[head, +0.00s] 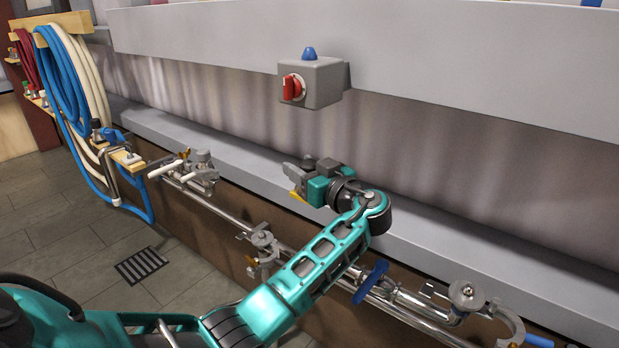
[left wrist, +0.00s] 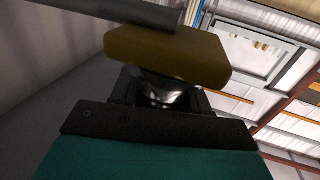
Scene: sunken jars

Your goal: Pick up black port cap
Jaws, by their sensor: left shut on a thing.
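My left gripper (head: 296,184) is above the grey ledge, near the wall, its jaws pointing left in the head view. It is shut on a dark grey piece (left wrist: 110,10), which shows at the top of the left wrist view against a yellow finger pad (left wrist: 165,55). Only part of this piece shows, so I cannot tell for certain that it is the black port cap. The jaws hide most of it in the head view. No separate black cap stands out elsewhere. My right gripper is not in view.
A grey box with a red knob (head: 310,82) is on the wall above the gripper. Steel pipes with clamps (head: 262,240) and a blue valve handle (head: 370,282) run below the ledge (head: 450,245). Blue and white hoses (head: 65,75) hang at left. The tiled floor has a drain grate (head: 143,265).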

